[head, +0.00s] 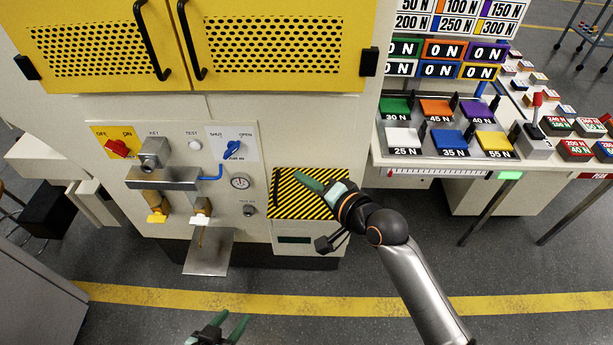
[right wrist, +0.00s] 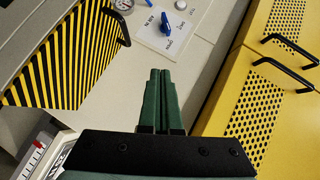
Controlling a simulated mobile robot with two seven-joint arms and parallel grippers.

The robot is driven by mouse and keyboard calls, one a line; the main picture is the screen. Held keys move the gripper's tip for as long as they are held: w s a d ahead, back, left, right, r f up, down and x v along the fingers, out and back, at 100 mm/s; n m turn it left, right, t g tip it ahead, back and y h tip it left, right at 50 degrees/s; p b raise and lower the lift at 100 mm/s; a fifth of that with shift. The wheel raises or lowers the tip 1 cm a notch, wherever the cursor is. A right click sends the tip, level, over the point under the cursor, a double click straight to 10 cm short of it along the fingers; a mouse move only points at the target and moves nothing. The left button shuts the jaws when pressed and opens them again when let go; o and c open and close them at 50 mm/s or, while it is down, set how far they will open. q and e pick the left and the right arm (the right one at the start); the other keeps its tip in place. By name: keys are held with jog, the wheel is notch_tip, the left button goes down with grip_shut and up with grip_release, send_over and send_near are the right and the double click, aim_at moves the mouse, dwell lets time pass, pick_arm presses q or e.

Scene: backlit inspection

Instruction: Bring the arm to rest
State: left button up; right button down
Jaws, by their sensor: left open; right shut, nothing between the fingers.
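My right arm reaches in from the lower right of the head view. Its gripper (head: 305,181) is shut and empty, in front of the black-and-yellow striped panel (head: 283,207). In the right wrist view its two green fingers (right wrist: 160,75) lie together, with the striped panel (right wrist: 62,55) to their left and the white machine front beyond. I cannot tell whether they touch anything. My left gripper (head: 230,325) shows at the bottom edge of the head view, open and empty over the floor, its fingers spread apart. The rest of the left arm is out of view.
The machine has yellow perforated doors (head: 275,42) with black handles, a red switch (head: 117,148), a blue lever (head: 233,149) and a protruding metal tray (head: 208,252). A bench (head: 405,158) with coloured labelled keys stands at right. The floor in front is clear.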

jog(key=s+d+f+n+g+h, duration=0.1)
jog(key=s+d+f+n+h, duration=0.6)
jog(key=s+d+f, duration=1.1)
jog(key=s+f+n, duration=0.1)
jog(key=s+f, duration=0.2)
jog(key=s, duration=0.1)
jog(key=shift+s+d, duration=0.2)
jog(key=shift+s, duration=0.15)
